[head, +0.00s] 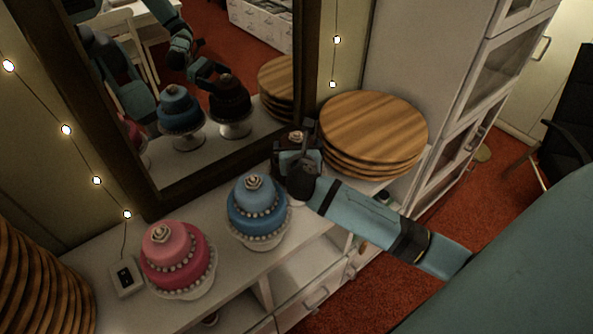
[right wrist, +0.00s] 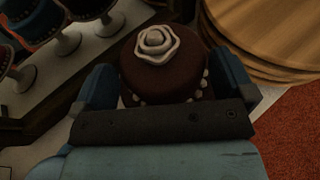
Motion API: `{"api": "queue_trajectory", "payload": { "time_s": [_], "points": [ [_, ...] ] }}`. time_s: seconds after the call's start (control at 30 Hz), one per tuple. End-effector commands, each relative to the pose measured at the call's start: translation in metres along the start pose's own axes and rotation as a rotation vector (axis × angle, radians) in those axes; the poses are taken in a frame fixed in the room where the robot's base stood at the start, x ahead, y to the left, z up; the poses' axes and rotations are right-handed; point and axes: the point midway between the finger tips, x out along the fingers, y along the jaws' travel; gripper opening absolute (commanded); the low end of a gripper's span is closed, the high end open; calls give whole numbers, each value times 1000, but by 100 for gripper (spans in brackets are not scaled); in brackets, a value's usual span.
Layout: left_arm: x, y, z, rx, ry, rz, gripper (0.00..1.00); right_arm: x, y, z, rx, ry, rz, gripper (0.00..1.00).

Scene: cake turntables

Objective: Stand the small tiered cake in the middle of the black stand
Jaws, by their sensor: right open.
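A dark brown tiered cake with a white rose on top (head: 296,138) stands at the back of the white shelf, beside the mirror. My right gripper (head: 298,165) is at this cake and partly hides it. In the right wrist view the brown cake (right wrist: 165,72) sits between the two open fingers of the gripper (right wrist: 166,88); I cannot tell if they touch it. A blue tiered cake (head: 254,203) and a pink tiered cake (head: 178,255) stand to the left on pale stands. I cannot make out a black stand. My left gripper is not directly in view.
A stack of round wooden boards (head: 372,125) stands close to the right of the brown cake. A framed mirror (head: 215,75) behind reflects the cakes and my arms. More boards (head: 30,270) stand at the left. A small white box (head: 125,277) lies by the pink cake.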

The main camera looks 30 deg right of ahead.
Motion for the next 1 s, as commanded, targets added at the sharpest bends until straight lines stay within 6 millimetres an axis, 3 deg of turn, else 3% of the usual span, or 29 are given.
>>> {"api": "queue_trajectory", "payload": {
  "time_s": [0.13, 0.4, 0.8, 1.0],
  "points": [
    [0, 0, -1, 0, 0, 0, 43, 16, 0, -1, 0, 1, -1, 100],
    [0, 0, 0, 0, 0, 0, 43, 18, 0, -1, 0, 1, 1, 98],
    [0, 0, 0, 0, 0, -1, 43, 18, 0, 0, 1, -2, 1, 10],
    [0, 0, 0, 0, 0, -1, 43, 18, 0, 1, 1, -2, 1, 9]
  ]
}}
